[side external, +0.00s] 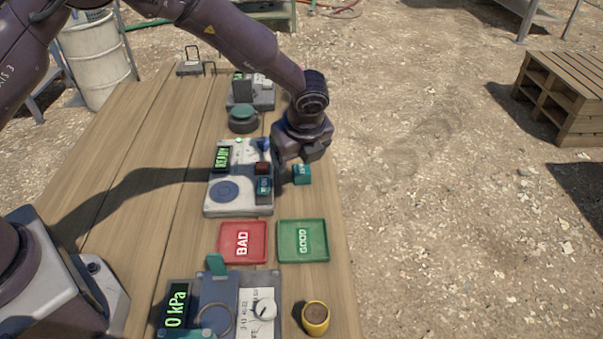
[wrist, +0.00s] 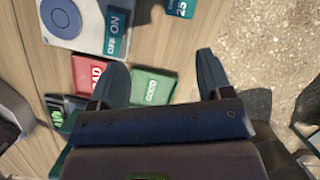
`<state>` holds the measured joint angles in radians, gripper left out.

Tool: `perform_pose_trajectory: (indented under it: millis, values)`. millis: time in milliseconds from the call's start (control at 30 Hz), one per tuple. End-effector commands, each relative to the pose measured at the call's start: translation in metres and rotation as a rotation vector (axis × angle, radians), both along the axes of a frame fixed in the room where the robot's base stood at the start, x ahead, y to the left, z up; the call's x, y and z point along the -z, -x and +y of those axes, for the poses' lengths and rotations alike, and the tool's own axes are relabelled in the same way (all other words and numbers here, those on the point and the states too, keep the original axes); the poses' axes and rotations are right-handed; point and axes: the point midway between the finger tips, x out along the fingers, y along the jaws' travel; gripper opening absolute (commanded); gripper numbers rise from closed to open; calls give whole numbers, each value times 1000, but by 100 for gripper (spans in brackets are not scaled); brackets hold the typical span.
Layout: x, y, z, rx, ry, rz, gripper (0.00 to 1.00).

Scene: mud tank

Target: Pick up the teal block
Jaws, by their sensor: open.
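The teal block (side external: 302,174) sits on the wooden table near its right edge, beside the white machine with the READY display. It carries a pale marking. In the wrist view the block (wrist: 181,7) is at the top edge, partly cut off, with "25" readable on it. My gripper (side external: 305,154) is just above and behind the block in the side view, apart from it as far as I can tell. In the wrist view my gripper (wrist: 160,72) has its two fingers wide apart with nothing held between them. The block lies beyond the fingertips there.
The white machine (side external: 222,205) has a teal OFF/ON switch (side external: 264,187) close to the block. A red BAD tray (side external: 226,254) and a green GOOD tray (side external: 318,254) lie nearer the camera. A pressure gauge unit (side external: 240,290) and yellow pot (side external: 315,326) stand in front.

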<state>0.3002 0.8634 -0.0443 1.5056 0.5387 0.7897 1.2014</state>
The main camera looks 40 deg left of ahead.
Motion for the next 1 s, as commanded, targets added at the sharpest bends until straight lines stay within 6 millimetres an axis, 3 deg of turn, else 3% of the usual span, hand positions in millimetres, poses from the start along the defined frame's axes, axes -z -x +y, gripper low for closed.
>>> perform_pose_trajectory:
  millis: [100, 300, 700, 1000]
  values:
    - [-13, -22, -3, 181, -34, -20, 72]
    - [-12, -25, -2, 328, -70, 15, 72]
    - [48, -40, 18, 333, -72, 20, 72]
    - [72, -47, 29, 331, -71, 20, 72]
